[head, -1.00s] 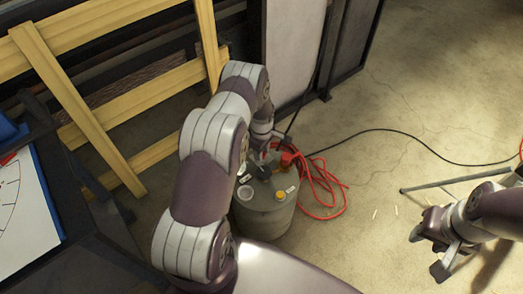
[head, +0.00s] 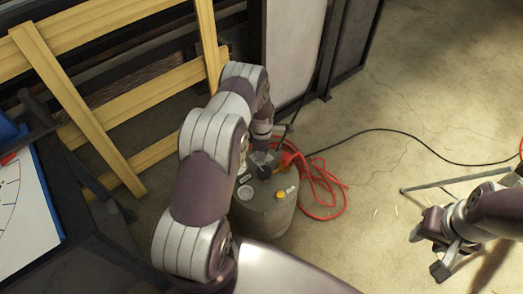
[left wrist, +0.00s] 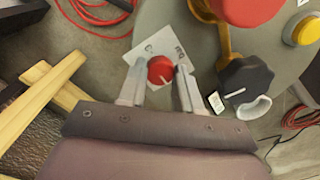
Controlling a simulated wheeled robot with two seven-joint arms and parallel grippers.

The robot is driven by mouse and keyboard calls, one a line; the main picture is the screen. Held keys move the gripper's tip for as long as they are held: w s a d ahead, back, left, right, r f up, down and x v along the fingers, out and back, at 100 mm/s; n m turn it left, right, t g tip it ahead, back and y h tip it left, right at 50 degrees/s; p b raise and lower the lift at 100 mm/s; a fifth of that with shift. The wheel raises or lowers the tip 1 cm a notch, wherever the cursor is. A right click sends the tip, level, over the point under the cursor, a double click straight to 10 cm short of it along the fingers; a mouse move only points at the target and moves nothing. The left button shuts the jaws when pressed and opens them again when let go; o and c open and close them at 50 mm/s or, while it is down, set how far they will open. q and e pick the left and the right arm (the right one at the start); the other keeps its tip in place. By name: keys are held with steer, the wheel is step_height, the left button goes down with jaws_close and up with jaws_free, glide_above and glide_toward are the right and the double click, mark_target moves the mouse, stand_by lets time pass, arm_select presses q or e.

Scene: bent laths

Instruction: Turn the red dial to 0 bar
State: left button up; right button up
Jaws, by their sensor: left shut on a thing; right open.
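The red dial (left wrist: 160,71) is a small round knob with a white pointer mark, in the left wrist view. It sits on a white card (left wrist: 143,50) with small lettering that I cannot read surely. The mark points to the lower right of the picture. My left gripper (left wrist: 160,82) has its two fingers on either side of the dial and is shut on it. In the head view my left gripper (head: 262,150) is at the top of the grey drum (head: 265,218), and the dial cannot be made out there. My right gripper (head: 441,250) is open and empty above the floor.
Next to the dial are a black knob (left wrist: 245,80), a large red cap (left wrist: 248,8), an orange lever (left wrist: 213,35) and a yellow button (left wrist: 306,29). A red hose (head: 322,190) lies beside the drum. Yellow wooden rails (head: 125,110) stand left.

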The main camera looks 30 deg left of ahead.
stand_by(0.3)
arm_select(q)
steer(key=o, duration=1)
steer(key=shift+o, duration=0.2)
step_height(320, 180, up, 13)
steer(key=p, duration=0.3)
steer(key=shift+f, duration=0.15)
